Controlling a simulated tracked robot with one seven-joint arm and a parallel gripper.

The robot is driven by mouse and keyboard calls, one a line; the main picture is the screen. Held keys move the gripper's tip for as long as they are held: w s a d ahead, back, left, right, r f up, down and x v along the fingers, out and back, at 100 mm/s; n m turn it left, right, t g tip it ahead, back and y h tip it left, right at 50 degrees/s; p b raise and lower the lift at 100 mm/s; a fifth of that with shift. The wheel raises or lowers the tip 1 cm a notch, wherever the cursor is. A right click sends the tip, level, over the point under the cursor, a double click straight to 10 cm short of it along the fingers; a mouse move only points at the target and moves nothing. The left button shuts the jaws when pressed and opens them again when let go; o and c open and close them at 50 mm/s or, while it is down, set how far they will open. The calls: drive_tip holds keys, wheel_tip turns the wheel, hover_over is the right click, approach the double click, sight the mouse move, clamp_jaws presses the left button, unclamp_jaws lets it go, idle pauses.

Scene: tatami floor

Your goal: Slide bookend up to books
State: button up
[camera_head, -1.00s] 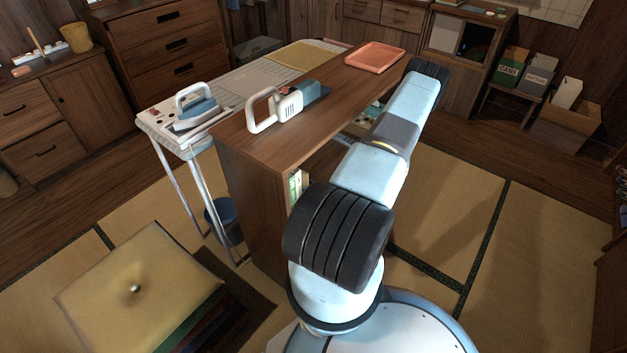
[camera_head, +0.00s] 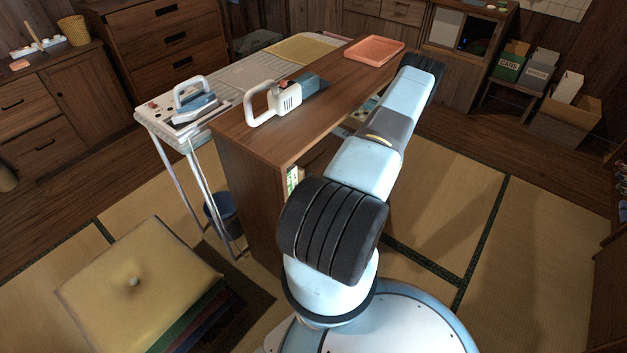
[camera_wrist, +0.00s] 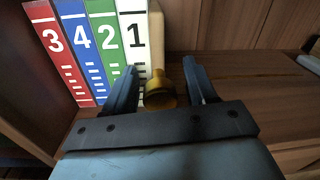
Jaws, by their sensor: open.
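Several numbered books stand upright side by side in the wrist view: a red one marked 3 (camera_wrist: 52,42), a blue one marked 4 (camera_wrist: 80,40), a green one marked 2 (camera_wrist: 106,38) and a white one marked 1 (camera_wrist: 134,40). What looks like the bookend, a tan upright piece (camera_wrist: 157,48) with a brass-yellow part (camera_wrist: 160,95) in front, stands just right of the white book. I cannot tell whether they touch. My gripper (camera_wrist: 160,68) is open, with one finger on each side of the brass part. In the head view my arm and the shelf top hide the bookend.
A cushion (camera_head: 135,275) lies on the floor at left.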

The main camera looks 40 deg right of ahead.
drive_tip(key=s+d, duration=0.2)
drive_tip(key=s, duration=1.1)
drive_tip(key=shift+s, duration=0.35)
